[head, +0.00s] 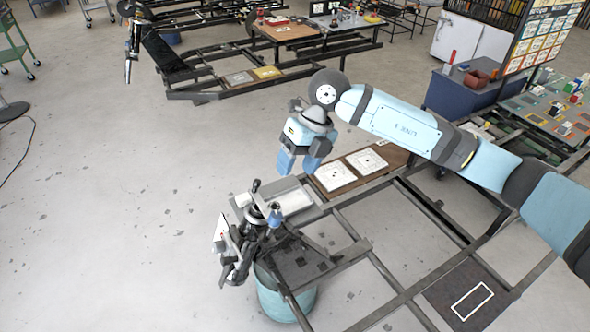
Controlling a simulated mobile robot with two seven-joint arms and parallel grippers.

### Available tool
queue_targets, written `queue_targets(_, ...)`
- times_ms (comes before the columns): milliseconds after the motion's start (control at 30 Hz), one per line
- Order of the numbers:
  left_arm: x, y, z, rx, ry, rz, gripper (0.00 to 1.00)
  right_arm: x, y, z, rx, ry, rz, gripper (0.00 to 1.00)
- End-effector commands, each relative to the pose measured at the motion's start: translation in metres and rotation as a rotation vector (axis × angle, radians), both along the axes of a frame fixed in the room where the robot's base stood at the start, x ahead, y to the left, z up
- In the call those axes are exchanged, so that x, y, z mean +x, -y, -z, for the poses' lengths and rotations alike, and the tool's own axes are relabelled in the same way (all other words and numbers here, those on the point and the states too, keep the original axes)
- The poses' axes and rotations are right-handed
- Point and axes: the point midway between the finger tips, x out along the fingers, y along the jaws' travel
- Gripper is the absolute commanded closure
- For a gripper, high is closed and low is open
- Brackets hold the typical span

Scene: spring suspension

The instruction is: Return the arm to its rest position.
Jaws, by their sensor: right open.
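My right arm, light blue and white with dark grey joints, comes in from the right edge. Its gripper (298,166) hangs pointing down, with two blue fingers apart and nothing between them. It is above the dark metal frame bench, near a white tray (293,200) and a brown board (336,178) with white square plates. A suspension assembly (240,245) with a dark post and a small blue part (275,217) stands at the bench's left end, below and left of the gripper and apart from it. My left gripper is not in view.
The frame bench (370,255) spans the lower right, with a blue bin (285,295) under its left end. A blue cabinet (465,90) and a board with coloured parts (550,110) stand at right. Another bench (250,80) is at the back.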

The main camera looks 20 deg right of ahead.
Motion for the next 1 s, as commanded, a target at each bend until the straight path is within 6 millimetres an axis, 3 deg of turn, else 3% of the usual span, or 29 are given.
queue_targets(333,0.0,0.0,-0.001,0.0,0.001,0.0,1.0,-0.001,-0.001,0.0,0.004,-0.001,-0.001,0.41)
queue_targets(467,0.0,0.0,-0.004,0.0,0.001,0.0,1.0,-0.011,-0.018,0.006,0.092,-0.033,-0.022,0.41)
queue_targets(633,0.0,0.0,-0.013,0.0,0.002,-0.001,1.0,-0.049,-0.074,0.011,0.444,-0.146,-0.048,0.41)
queue_targets(800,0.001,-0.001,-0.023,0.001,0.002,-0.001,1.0,-0.081,-0.119,-0.005,0.888,-0.273,0.049,0.41)
queue_targets(1000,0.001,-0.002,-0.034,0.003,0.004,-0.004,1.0,-0.087,-0.13,-0.023,1.332,-0.394,0.346,0.41)
